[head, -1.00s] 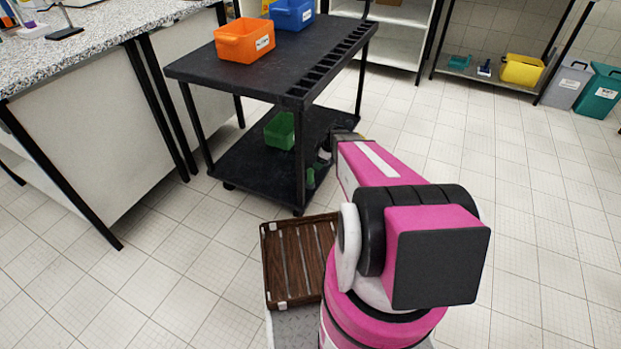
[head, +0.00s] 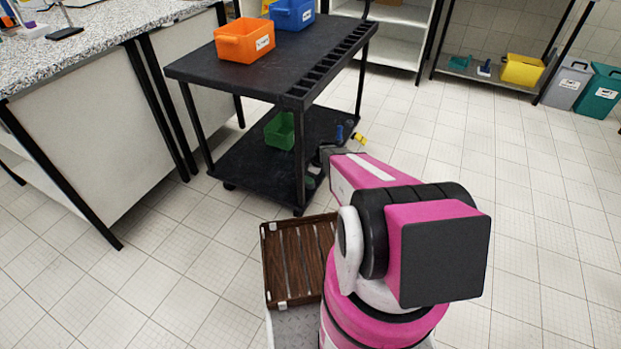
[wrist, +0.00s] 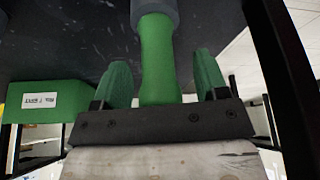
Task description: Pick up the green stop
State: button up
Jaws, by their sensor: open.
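The green stop (wrist: 158,55) is an upright-looking green piece with a grey part at its far end. In the wrist view it stands between the two green fingers of my gripper (wrist: 160,70), with a visible gap on each side. My gripper is open around it; its base bar hides the near end of the stop. In the head view my gripper (head: 325,158) is at the lower shelf of the black cart (head: 240,172), near its front right post. There the stop is mostly hidden by the gripper and the post.
A green bin (head: 280,130) with a label stands on the lower shelf; it also shows in the wrist view (wrist: 45,100). A cart post (wrist: 285,60) is close on the right there. A blue item (head: 339,132) and a yellow one (head: 360,139) are beyond my gripper. A brown slatted tray (head: 290,262) is nearby.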

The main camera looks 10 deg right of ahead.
jog(key=c, duration=1)
jog(key=shift+c, duration=0.2)
jog(key=shift+r, duration=0.15)
